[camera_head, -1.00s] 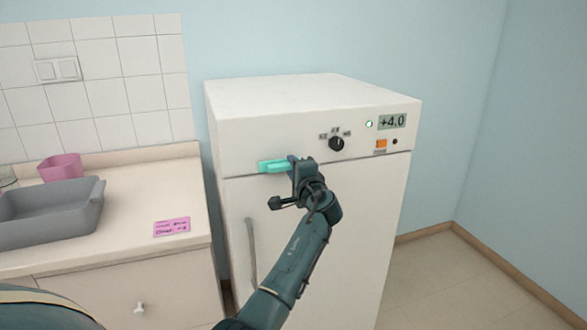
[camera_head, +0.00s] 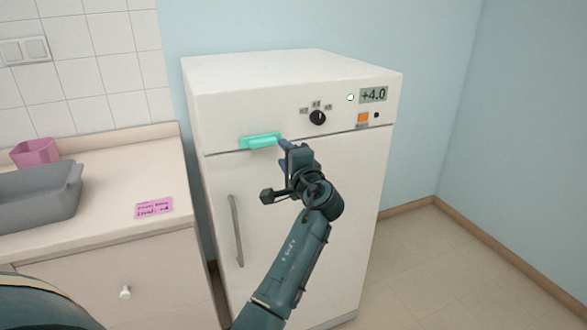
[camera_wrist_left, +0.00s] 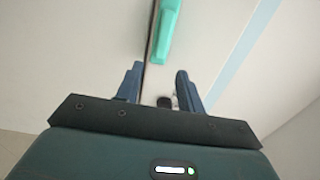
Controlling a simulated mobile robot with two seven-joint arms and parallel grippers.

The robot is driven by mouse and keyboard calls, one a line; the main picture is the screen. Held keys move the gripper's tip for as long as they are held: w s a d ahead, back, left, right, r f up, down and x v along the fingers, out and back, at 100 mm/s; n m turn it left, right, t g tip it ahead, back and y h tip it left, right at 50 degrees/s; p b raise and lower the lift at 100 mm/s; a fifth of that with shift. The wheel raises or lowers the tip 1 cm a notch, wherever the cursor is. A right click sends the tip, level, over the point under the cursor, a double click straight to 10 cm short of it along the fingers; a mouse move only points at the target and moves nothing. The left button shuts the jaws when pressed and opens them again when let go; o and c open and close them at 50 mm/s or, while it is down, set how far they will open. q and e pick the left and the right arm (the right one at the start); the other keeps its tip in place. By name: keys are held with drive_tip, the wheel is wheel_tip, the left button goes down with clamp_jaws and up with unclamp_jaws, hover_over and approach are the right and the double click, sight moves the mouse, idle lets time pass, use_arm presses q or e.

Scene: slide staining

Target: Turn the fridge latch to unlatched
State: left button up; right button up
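The fridge (camera_head: 290,80) is a white box with its door closed. The teal latch (camera_head: 262,140) lies roughly level along the seam at the top of the door, left of centre. Part of it shows at the top of the left wrist view (camera_wrist_left: 168,30). My left gripper (camera_head: 287,150) is just below and right of the latch and seems clear of it. In the left wrist view its two fingers (camera_wrist_left: 160,82) are apart with nothing between them. My right gripper is not in view.
A dark dial (camera_head: 317,118), an orange switch (camera_head: 363,118) and a +4.0 display (camera_head: 373,95) are on the fridge's top panel. A grey handle (camera_head: 236,230) runs down the door. A counter with a grey tray (camera_head: 40,195) stands left. Open floor lies right.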

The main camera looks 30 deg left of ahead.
use_arm(q)
drive_tip(key=v, duration=0.6)
drive_tip(key=shift+b, duration=0.4)
